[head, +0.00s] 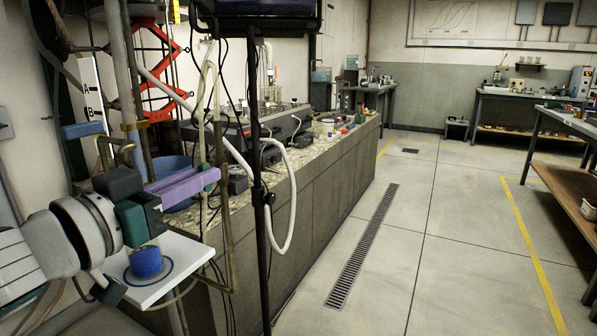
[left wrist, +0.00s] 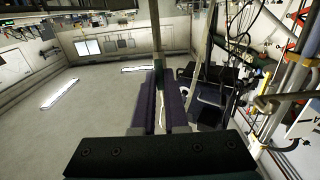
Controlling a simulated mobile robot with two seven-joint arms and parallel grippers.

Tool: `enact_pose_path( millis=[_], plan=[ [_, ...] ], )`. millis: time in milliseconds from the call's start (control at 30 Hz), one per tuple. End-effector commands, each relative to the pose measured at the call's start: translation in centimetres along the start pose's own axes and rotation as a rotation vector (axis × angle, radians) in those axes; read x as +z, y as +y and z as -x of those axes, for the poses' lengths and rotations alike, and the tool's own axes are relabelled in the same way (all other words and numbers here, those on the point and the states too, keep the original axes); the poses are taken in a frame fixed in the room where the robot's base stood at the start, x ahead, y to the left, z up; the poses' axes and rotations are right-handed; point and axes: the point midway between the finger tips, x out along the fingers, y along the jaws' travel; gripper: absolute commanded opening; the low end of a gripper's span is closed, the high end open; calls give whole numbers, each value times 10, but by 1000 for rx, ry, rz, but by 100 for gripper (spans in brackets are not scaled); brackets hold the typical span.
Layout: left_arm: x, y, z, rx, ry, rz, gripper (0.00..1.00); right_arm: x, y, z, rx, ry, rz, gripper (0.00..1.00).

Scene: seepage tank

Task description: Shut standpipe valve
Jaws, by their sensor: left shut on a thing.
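My left gripper (head: 207,177) reaches in from the left, its long purple fingers pointing right above a small white stand. They are closed together, with a dark green piece at their tips beside thin upright tubes. The left wrist view shows the fingers (left wrist: 160,105) from behind, with a grey upright bar (left wrist: 157,28) beyond their tips. The thing they grip is mostly hidden; I cannot tell whether it is the valve's handle. A tall pale standpipe (head: 122,70) with a brass collar (head: 134,126) stands behind the gripper. A blue bar (head: 82,130) is left of it. My right gripper is out of view.
A blue cylinder (head: 146,262) stands on the white stand (head: 180,272) below my gripper. A black pole (head: 261,215) and a white hose (head: 291,205) are to the right. A long stone-topped bench (head: 330,150) runs back. The floor (head: 440,240) to the right is clear.

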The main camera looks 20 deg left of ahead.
Motion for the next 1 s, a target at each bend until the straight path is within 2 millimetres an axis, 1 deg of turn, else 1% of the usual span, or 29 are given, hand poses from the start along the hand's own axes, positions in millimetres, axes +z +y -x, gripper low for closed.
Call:
enact_pose_path(
  millis=[167,367,1000],
  plan=[
    [-1,1,0,1,1,-34,0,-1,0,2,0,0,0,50],
    [-2,1,0,1,2,-142,0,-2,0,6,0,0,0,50],
    [-1,3,0,0,3,-733,0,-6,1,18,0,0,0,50]
  ],
)
